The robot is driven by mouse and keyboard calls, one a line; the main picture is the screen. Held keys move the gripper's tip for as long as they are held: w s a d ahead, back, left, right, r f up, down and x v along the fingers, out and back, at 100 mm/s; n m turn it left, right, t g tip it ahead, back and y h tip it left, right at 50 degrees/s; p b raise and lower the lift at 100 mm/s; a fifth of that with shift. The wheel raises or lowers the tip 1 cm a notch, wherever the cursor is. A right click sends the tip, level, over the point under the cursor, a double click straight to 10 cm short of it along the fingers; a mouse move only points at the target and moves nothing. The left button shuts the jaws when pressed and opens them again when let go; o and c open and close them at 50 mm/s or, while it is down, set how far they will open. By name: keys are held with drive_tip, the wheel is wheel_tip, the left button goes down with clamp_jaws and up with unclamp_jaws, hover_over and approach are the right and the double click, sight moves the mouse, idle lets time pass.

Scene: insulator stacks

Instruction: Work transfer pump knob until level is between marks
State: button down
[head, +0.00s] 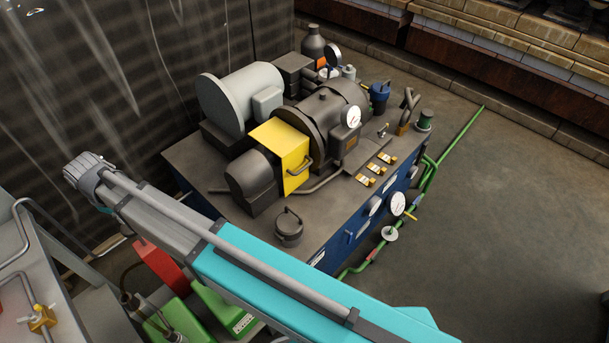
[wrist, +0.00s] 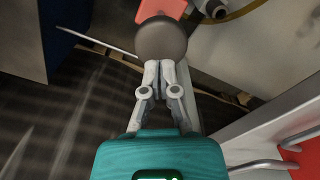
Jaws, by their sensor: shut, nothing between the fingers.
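In the wrist view my gripper (wrist: 158,66) is shut, with its fingertips together and nothing between them. A dark, round, flat-faced knob (wrist: 161,40) lies straight beyond the fingertips. The tips overlap its lower edge in the picture; I cannot tell whether they touch it. Whether this is the transfer pump knob is not marked. In the head view my gripper is hidden behind my arm. No level gauge with marks can be made out in either view.
A red block (head: 163,265) and green units (head: 222,307) stand low beside my arm in the head view. A pump skid (head: 185,158) with a yellow guard (head: 283,148) and dial gauges (head: 398,203) stands beyond. Green pipe (head: 452,143) runs along its right. Floor at right is clear.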

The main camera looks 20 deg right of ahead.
drive_tip(key=shift+f, duration=0.1)
drive_tip(key=shift+f+b, duration=3.15)
drive_tip(key=shift+b, duration=0.1)
drive_tip(key=shift+r, duration=0.15)
drive_tip(key=shift+r+p, duration=4.6)
drive_tip(key=shift+p, duration=0.2)
